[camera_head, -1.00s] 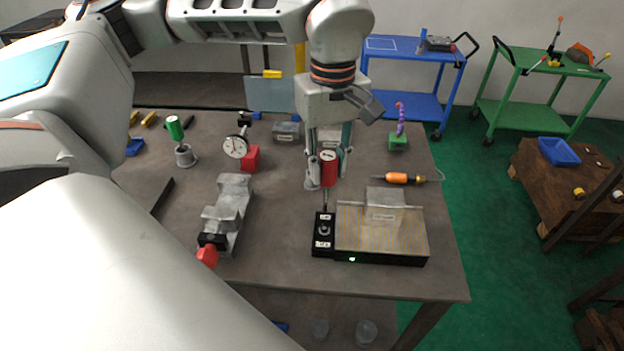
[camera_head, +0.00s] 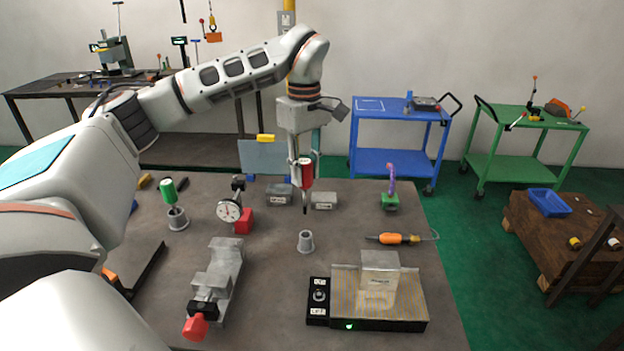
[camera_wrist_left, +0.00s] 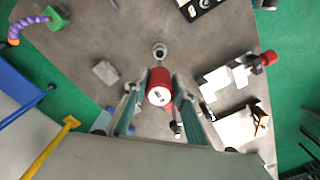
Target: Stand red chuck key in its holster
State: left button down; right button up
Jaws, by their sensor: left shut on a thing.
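The red chuck key (camera_head: 306,173) is upright, red handle up and dark shaft pointing down. My left gripper (camera_head: 302,178) is shut on its red handle and holds it above the table. A grey, cup-like holster (camera_head: 306,241) stands empty on the table; in the head view the shaft tip shows just above it in the picture, apart from it. In the left wrist view the key's handle (camera_wrist_left: 160,88) lies between the fingers, and the holster (camera_wrist_left: 160,52) shows beyond it, its mouth open. The handle hides the shaft there. My right gripper is not in view.
A green key (camera_head: 168,191) stands in a similar holster (camera_head: 178,219). A dial gauge (camera_head: 229,210), a red block (camera_head: 244,221), a grey vise (camera_head: 216,277), an orange-handled tool (camera_head: 391,239) and a plate with black control box (camera_head: 318,299) surround the clear table area around the empty holster.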

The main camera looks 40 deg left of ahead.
aim_at(306, 190)
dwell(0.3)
pick_arm(q)
jog(key=shift+f+b, duration=0.5)
jog(key=shift+f, duration=2.4)
jog(key=shift+p, duration=0.55)
jog(key=shift+f, duration=2.95)
jog(key=c, duration=1.6)
grip_release()
notch_tip(306, 190, up, 12)
jog(key=shift+r, duration=0.1)
